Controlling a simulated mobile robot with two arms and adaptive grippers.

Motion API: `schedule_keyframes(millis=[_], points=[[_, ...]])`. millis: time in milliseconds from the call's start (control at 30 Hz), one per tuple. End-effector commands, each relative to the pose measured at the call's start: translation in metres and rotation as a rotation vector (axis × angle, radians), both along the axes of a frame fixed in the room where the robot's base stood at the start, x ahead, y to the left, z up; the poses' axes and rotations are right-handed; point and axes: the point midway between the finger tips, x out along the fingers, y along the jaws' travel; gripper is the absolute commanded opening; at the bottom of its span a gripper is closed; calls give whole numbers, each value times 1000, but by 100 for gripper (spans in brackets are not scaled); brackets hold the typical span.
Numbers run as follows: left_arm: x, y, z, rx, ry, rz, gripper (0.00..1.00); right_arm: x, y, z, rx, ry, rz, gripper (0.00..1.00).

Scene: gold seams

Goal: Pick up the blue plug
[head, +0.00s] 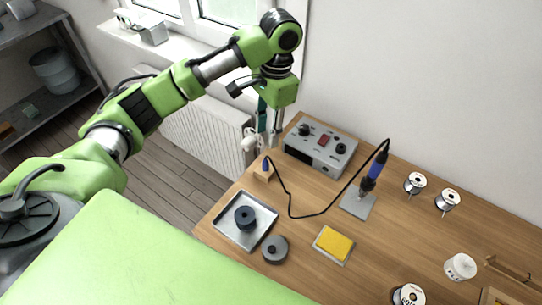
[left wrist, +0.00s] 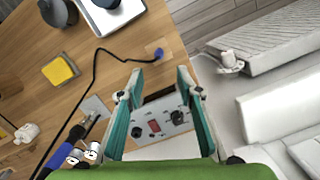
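The small blue plug (head: 265,164) sits at the left back edge of the wooden table, on a small light wooden block (head: 263,174). A black cable runs from it to the blue-handled soldering iron (head: 375,168). In the left wrist view the plug (left wrist: 158,53) lies just beyond the fingertips, with its cable running left. My left gripper (head: 270,138) points down above the table's back edge, a little behind and above the plug. In the left wrist view its two teal fingers (left wrist: 160,78) are spread apart with nothing between them. My right gripper is out of view.
A grey control box (head: 321,150) with knobs and a red display stands right of my left gripper. A metal tray (head: 232,222) holding a dark spool lies in front of the plug. A yellow sponge (head: 335,244) and wire spools lie further right. A radiator (head: 205,135) stands behind.

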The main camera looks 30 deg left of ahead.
Motion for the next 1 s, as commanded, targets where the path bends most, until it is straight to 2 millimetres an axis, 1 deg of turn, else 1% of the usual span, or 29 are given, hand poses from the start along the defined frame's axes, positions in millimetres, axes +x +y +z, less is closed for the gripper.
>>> schedule_keyframes(millis=[33,200,300,367,433,567,600,667,800,900,1000], points=[[-3,0,-12,0,6,0,33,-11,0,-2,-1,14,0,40],[-6,3,-44,1,5,2,33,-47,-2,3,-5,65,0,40],[-6,4,-60,0,3,3,33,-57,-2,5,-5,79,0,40],[-7,4,-67,0,3,3,33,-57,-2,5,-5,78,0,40],[-7,4,-72,-1,0,2,33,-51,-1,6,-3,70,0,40],[-7,4,-80,-1,2,3,33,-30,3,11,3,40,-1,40],[-6,4,-84,0,2,4,33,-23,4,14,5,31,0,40],[-5,3,-93,0,3,3,33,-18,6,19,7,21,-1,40],[-5,3,-115,0,3,3,33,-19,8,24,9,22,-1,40],[-5,4,-124,0,0,3,33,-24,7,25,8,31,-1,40],[-5,4,-128,0,-1,2,33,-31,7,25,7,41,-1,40]])
